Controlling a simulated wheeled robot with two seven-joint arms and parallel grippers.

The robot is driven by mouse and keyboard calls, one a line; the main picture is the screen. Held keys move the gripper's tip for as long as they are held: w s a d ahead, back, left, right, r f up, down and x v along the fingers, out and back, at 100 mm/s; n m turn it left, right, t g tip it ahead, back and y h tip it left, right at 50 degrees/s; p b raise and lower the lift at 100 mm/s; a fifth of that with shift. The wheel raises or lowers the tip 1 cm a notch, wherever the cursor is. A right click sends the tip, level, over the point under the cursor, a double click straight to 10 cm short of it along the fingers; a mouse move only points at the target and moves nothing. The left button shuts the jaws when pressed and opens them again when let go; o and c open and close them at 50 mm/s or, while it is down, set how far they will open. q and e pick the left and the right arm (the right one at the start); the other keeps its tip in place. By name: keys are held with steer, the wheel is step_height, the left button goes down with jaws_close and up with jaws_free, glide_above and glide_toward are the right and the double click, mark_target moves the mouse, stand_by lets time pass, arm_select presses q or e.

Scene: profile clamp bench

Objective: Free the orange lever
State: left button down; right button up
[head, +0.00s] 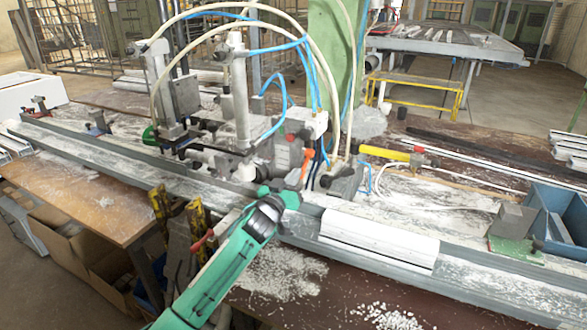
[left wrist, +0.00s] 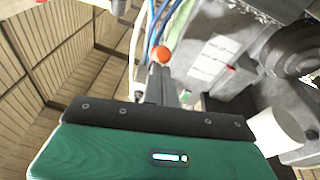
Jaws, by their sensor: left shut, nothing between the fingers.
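The orange lever (head: 306,164) stands upright at the front of the clamp unit, in the middle of the head view. Its rounded orange end (left wrist: 160,54) shows in the left wrist view, just beyond the fingertips. My left gripper (head: 291,191) is just below the lever, its fingers shut and empty. In the left wrist view the dark closed fingers (left wrist: 166,88) point toward the orange end. I cannot tell whether they touch the lever. The lever's lower part is partly hidden by the gripper. My right gripper is not in view.
Blue and white hoses (head: 306,68) arch over the clamp machine (head: 240,110). A long grey rail (head: 110,165) crosses the bench, with a white profile (head: 380,240) on it to the right. A blue bin (head: 556,210) stands at the far right. Yellow-black clamps (head: 197,220) stand near my left arm.

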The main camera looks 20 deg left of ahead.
arm_select(q)
steer(key=shift+w+f, duration=0.15)
steer(key=shift+f, duration=0.35)
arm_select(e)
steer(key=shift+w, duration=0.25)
arm_select(q)
steer(key=shift+f, duration=0.1)
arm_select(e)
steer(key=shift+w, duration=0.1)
